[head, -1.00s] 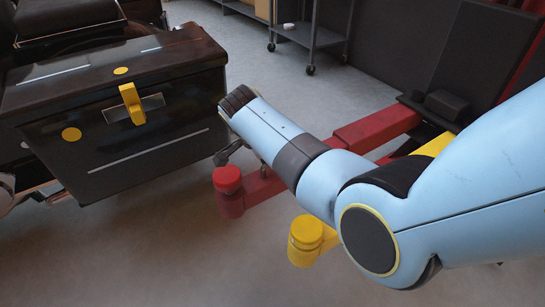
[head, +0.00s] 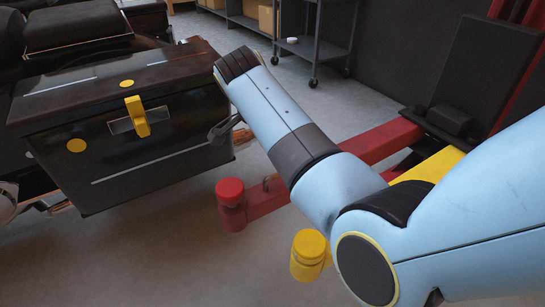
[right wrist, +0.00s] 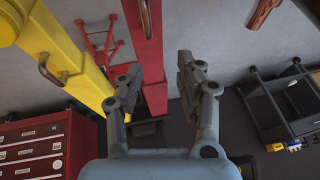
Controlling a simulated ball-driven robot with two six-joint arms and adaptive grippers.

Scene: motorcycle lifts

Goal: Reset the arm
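My right arm (head: 290,130) comes in from the right in the head view and reaches toward a dark case with a yellow latch. Its gripper is mostly hidden behind the wrist; only a dark finger part shows near the case's right side, and I cannot tell whether it touches. In the right wrist view the right gripper (right wrist: 158,72) has its two fingers wide apart, with nothing between them. My left gripper is not in view.
The dark case (head: 165,150) is on a motorcycle at left. A red lift arm (head: 375,140) and yellow-capped pad (head: 308,246) lie below my arm. A dark shelf cart (head: 315,45) stands behind. The wrist view shows a red tool cabinet (right wrist: 35,150) and yellow post (right wrist: 65,60).

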